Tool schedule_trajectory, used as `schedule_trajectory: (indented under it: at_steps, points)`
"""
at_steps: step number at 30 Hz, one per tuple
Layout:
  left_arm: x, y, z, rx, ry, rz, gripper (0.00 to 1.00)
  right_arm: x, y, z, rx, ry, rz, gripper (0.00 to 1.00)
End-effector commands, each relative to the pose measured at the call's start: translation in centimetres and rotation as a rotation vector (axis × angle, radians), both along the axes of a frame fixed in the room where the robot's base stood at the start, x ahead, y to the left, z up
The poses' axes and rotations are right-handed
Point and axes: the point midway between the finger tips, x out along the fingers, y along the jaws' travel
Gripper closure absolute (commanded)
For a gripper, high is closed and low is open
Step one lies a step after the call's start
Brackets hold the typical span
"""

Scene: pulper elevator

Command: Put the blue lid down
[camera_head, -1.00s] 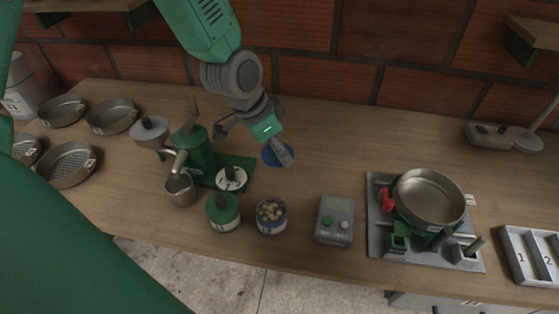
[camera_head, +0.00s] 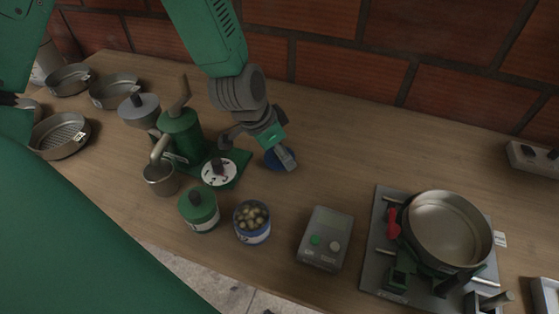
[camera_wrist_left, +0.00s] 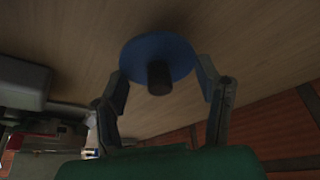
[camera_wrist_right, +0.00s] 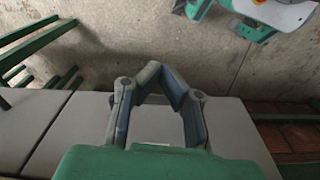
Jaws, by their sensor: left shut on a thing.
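The blue lid (camera_head: 273,159) is at my left gripper (camera_head: 282,160), low over or on the wooden counter, right of the green pulper. I cannot tell whether it touches the wood. In the left wrist view the lid (camera_wrist_left: 150,58) is a blue disc, its dark knob facing the camera. The fingers of my left gripper (camera_wrist_left: 163,82) sit on either side of its rim, shut on it. My right gripper (camera_wrist_right: 162,72) is shut and empty in the right wrist view, above a grey surface. I do not make it out in the head view.
An open blue-banded jar of pale beans (camera_head: 252,222) stands in front, beside a green-lidded jar (camera_head: 199,209). The green hand-cranked pulper (camera_head: 181,132) is left of the lid. Counter behind the scale is clear.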

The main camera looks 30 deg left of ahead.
Motion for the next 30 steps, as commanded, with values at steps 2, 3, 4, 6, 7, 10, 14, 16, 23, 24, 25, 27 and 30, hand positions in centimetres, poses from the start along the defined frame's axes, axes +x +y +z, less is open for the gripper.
schedule_trajectory:
  at_steps: [2, 3, 4, 6, 7, 10, 14, 16, 23, 24, 25, 27, 30]
  points:
    - [-0.1, -0.1, -1.3, 0.001, 0.004, 0.001, 0.59, 0.0, 0.0, -0.3, -0.001, -0.001, -0.001, 1.0]
    - [-0.1, -0.1, -1.9, 0.0, 0.003, 0.001, 0.59, 0.0, 0.0, -0.4, -0.001, -0.001, -0.001, 1.0]
    - [-0.1, -0.1, -2.4, 0.0, 0.005, 0.0, 0.59, 0.0, -0.1, -0.5, -0.001, -0.001, -0.001, 1.0]
    - [-0.1, 0.1, -3.1, -0.002, 0.003, -0.002, 0.59, 0.0, -0.1, -0.7, -0.001, -0.001, -0.002, 1.0]
    - [-0.1, 0.2, -3.3, -0.003, 0.003, -0.001, 0.59, 0.0, -0.1, -0.7, -0.001, -0.001, -0.002, 1.0]
    - [0.0, 0.4, -3.2, -0.005, 0.0, 0.0, 0.59, 0.0, -0.1, -0.6, -0.001, -0.001, -0.002, 1.0]
    - [-0.1, 0.6, -3.3, -0.007, 0.001, 0.0, 0.59, 0.0, 0.0, -0.6, -0.001, -0.001, -0.001, 1.0]
    - [-0.1, 0.5, -3.4, -0.006, 0.001, 0.001, 0.38, 0.0, 0.0, -0.7, -0.001, -0.001, -0.001, 1.0]
    - [0.0, 0.1, -3.2, -0.002, 0.001, -0.001, 0.21, 0.0, 0.0, -0.6, 0.0, -0.001, -0.001, 1.0]
    - [0.0, 0.0, -3.2, 0.0, 0.0, -0.001, 0.21, 0.0, 0.0, -0.6, 0.0, -0.001, -0.001, 1.0]
    - [0.0, 0.0, -3.2, 0.0, 0.001, -0.001, 0.21, 0.0, 0.0, -0.6, 0.0, -0.001, -0.001, 1.0]
    - [-0.1, 0.0, -2.9, 0.0, 0.0, -0.001, 0.21, 0.0, 0.0, -0.5, -0.001, -0.001, -0.001, 1.0]
    - [-0.3, 0.3, -2.0, -0.001, -0.002, -0.001, 0.21, 0.0, -0.1, -0.3, -0.001, -0.001, -0.001, 1.0]
